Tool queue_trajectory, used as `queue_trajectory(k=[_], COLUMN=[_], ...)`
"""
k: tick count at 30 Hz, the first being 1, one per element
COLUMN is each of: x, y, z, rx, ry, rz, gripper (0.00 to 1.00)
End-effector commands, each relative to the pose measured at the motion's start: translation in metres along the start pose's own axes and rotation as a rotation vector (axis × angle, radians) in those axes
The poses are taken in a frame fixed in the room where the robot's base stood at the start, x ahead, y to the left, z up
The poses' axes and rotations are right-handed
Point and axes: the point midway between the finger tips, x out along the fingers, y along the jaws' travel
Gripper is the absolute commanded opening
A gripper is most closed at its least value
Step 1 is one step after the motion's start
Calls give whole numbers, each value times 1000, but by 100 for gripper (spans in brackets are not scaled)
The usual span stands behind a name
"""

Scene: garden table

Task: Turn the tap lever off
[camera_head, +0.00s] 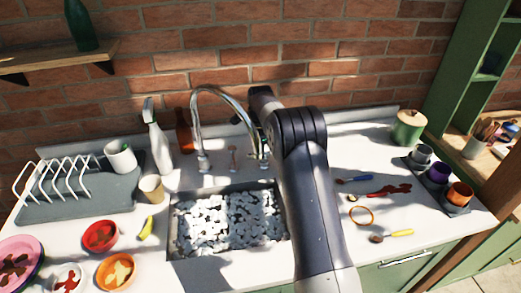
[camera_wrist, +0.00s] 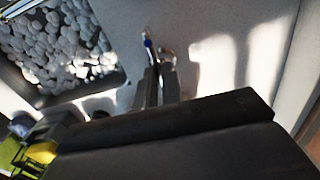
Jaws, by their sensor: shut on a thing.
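The chrome tap (camera_head: 195,122) has a tall arched spout and stands behind the sink, against the brick wall. My arm covers the right end of the tap in the head view, and the lever cannot be made out there. In the wrist view a slim metal tap lever (camera_wrist: 148,43) with a blue mark stands at my fingertips. My gripper (camera_wrist: 160,75) is shut on it, with the two dark fingers close together. The exact contact is small and partly hidden by the fingers.
The sink (camera_head: 230,222) holds white pebbles. A white spray bottle (camera_head: 157,140) and a brown bottle (camera_head: 184,132) stand left of the tap. A dish rack (camera_head: 75,190) is at the left. Utensils (camera_head: 390,190) and a cup tray (camera_head: 455,209) lie right of my arm.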

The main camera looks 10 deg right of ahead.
Motion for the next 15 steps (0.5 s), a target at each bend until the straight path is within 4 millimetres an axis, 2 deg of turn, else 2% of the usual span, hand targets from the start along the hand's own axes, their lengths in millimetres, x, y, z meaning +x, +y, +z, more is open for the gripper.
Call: queue_trajectory(k=[5,6,13,15], x=[-1,-1,-1,0], y=[-1,-1,0,0], z=[-1,-1,0,0], rx=[2,2,1,0], ry=[1,1,0,0], rz=[-3,-3,-2,-2], gripper=[0,9,28,30])
